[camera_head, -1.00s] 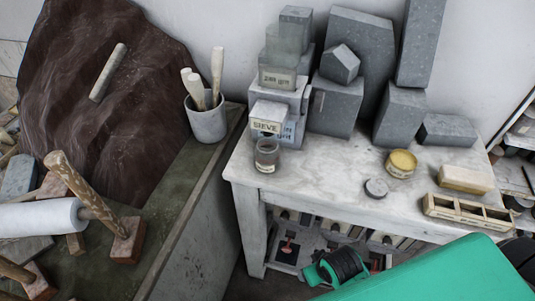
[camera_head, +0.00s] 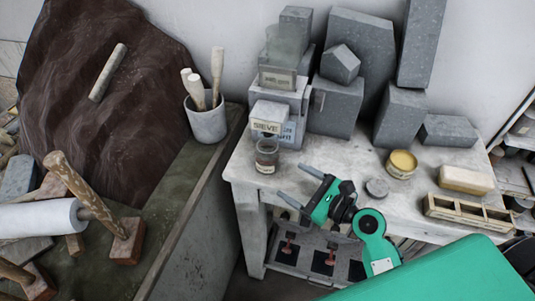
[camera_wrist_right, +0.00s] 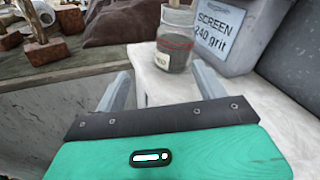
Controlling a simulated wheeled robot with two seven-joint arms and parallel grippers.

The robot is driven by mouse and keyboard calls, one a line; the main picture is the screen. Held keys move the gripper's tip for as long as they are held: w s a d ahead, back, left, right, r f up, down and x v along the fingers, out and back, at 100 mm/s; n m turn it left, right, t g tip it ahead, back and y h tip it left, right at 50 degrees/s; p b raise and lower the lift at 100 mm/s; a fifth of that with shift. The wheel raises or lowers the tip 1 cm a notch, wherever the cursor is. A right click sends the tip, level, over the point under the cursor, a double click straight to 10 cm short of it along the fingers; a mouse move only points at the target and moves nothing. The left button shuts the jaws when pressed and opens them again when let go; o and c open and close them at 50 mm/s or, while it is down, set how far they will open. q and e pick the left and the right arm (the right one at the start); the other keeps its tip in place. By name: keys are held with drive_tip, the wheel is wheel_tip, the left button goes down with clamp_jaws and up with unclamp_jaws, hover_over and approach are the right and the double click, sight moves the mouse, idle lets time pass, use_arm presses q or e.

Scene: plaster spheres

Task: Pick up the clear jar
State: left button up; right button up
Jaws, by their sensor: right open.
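The clear jar (camera_head: 266,157) is a small glass jar with a pale label and dark contents. It stands upright near the front left edge of the white table, in front of the sieve box. It also shows in the right wrist view (camera_wrist_right: 174,52), beyond the fingertips. My right gripper (camera_head: 290,180) is open and empty, to the right and front of the jar, its fingers pointing left toward it. In the right wrist view the fingers (camera_wrist_right: 160,70) are spread, and the jar is apart from them, nearer the right finger. My left gripper is not in view.
The sieve box (camera_head: 267,117) and grey stone blocks (camera_head: 335,105) stand close behind the jar. A yellow tin (camera_head: 401,164), a grey disc (camera_head: 377,187) and a wooden tray (camera_head: 468,214) are on the right. A grey pot with mallets (camera_head: 206,120) stands left on another bench.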

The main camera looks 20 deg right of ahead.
sight(277, 157)
drive_tip(key=m, duration=0.1)
drive_tip(key=w+d+r+m+t, duration=0.1)
drive_tip(key=m, duration=0.1)
drive_tip(key=shift+d+r, duration=0.15)
drive_tip(key=shift+w+r+m+t, duration=0.2)
drive_tip(key=shift+w+m+t, duration=0.1)
drive_tip(key=p+x, duration=0.2)
drive_tip(key=x, duration=0.6)
drive_tip(key=shift+f+p, duration=0.1)
drive_tip(key=shift+p, duration=0.2)
drive_tip(key=p+x, duration=0.2)
drive_tip(key=x, duration=0.3)
drive_tip(key=shift+f, duration=0.15)
drive_tip(key=shift+w+f, duration=0.1)
drive_tip(key=shift+w, duration=0.1)
drive_tip(key=c, duration=0.9)
